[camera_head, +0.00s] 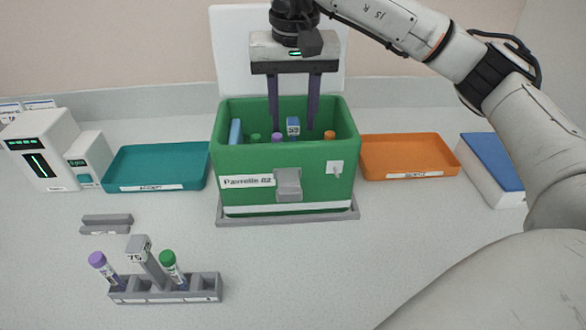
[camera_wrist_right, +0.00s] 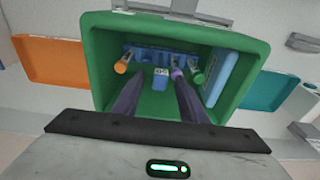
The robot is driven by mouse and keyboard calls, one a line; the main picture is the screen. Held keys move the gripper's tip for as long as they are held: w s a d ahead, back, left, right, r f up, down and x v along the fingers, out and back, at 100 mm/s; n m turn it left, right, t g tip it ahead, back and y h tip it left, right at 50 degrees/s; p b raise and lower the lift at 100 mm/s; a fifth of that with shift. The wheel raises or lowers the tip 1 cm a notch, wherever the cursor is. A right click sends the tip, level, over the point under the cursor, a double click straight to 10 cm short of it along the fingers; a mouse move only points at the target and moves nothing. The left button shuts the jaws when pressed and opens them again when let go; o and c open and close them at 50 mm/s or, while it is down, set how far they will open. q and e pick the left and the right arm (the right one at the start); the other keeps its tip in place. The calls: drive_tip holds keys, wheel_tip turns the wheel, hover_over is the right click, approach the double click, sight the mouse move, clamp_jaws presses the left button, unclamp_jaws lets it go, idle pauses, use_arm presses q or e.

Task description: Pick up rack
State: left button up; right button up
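A blue rack (camera_wrist_right: 165,55) sits inside a green box (camera_head: 287,180) with a white label on its front. Its upright blue post with a number tag (camera_head: 293,125) rises between tubes with orange (camera_head: 329,135), purple (camera_head: 277,137) and green (camera_head: 256,138) caps. My right gripper (camera_head: 294,120) reaches down into the box from above, its dark fingers spread on either side of the post. It is open and holds nothing; the post shows between the fingertips in the wrist view (camera_wrist_right: 160,78). A grey rack (camera_head: 165,290) with a tagged post and two tubes stands front left. My left gripper is not in view.
A teal tray (camera_head: 155,166) lies left of the box and an orange tray (camera_head: 408,157) right of it. A light blue block (camera_wrist_right: 221,78) stands inside the box along one wall. A white device (camera_head: 40,150) stands far left. The front middle of the table is clear.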

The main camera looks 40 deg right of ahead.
clamp_jaws()
drive_tip(key=shift+r, duration=0.1)
